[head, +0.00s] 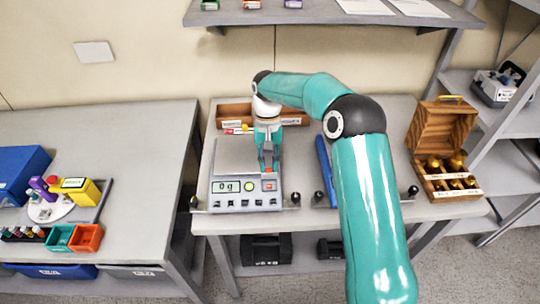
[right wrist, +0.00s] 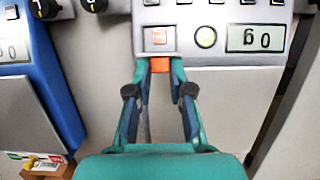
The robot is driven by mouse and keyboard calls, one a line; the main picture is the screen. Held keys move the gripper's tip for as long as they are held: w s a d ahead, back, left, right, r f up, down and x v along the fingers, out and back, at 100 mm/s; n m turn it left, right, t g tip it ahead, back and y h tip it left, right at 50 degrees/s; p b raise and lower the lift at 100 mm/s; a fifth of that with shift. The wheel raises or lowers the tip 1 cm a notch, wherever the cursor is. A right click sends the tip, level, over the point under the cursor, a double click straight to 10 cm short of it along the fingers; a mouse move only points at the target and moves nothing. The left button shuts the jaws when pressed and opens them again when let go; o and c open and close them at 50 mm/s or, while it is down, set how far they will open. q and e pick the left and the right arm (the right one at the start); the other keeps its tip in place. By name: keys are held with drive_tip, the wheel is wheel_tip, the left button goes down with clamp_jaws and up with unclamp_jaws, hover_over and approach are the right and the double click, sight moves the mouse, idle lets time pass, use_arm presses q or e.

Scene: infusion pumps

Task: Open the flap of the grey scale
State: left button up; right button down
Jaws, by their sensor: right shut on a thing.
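The grey scale (head: 232,160) stands on the middle table, its front panel and "0 g" display (head: 226,187) toward me. It also shows upside down in the right wrist view (right wrist: 232,95). The flap seems to lie flat on the panel. My right gripper (head: 268,170) reaches down over the scale, its fingertips (right wrist: 160,70) closed on the orange tab. My left gripper is not in view.
A blue device (head: 325,170) stands close to the right of the scale. An open wooden box (head: 440,135) with brass weights stands farther right. A wooden tray (head: 233,113) lies behind. The left table (head: 140,130) holds a loaded tray and has free room.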

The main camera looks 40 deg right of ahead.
drive_tip(key=shift+d, duration=0.1)
drive_tip(key=c, duration=1)
unclamp_jaws()
drive_tip(key=shift+c, duration=0.2)
drive_tip(key=shift+w+r, duration=0.1)
drive_tip(key=shift+r, duration=0.05)
drive_tip(key=v, duration=1.1)
drive_tip(key=shift+r, duration=0.35)
drive_tip(key=shift+f, duration=0.15)
